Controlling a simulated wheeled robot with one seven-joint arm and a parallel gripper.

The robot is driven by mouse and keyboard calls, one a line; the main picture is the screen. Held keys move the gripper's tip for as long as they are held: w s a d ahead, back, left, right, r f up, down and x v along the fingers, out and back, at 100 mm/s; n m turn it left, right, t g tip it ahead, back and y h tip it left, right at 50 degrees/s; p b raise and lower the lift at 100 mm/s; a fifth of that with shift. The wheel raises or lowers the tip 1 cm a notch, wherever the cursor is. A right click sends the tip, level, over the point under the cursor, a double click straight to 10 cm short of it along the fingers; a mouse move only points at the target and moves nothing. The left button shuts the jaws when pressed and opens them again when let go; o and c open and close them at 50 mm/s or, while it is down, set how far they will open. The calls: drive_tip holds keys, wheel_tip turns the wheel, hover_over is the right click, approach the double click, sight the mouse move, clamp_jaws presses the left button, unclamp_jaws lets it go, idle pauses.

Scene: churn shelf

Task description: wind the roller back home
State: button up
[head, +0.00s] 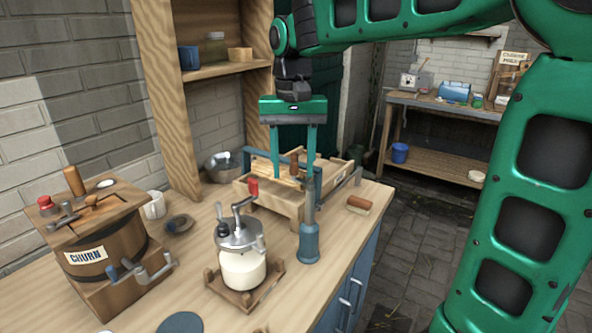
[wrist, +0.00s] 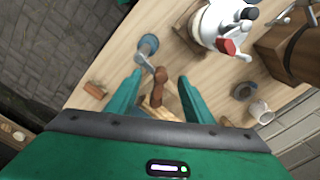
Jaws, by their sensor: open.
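A wooden trough (head: 262,204) with raised sides stands on the bench and seems to hold the roller, whose body is mostly hidden behind my fingers and the trough's parts. A brown upright wooden grip (head: 294,163) shows between my fingers; in the wrist view a wooden grip (wrist: 159,82) also lies between them, beside a grey metal arm. My gripper (head: 293,178) is open and points down over the trough. In the wrist view, my gripper (wrist: 156,84) has its fingers spread on either side of the grip. I cannot tell whether either finger touches it.
A blue-grey upright cylinder (head: 309,243) stands close in front of the trough. A glass jar with a crank lid (head: 243,268) and a barrel churn (head: 103,258) stand to the left. A small wooden block (head: 358,205) lies by the bench's right edge. A shelf post rises behind.

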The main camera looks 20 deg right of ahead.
drive_tip(key=shift+r, duration=3.5)
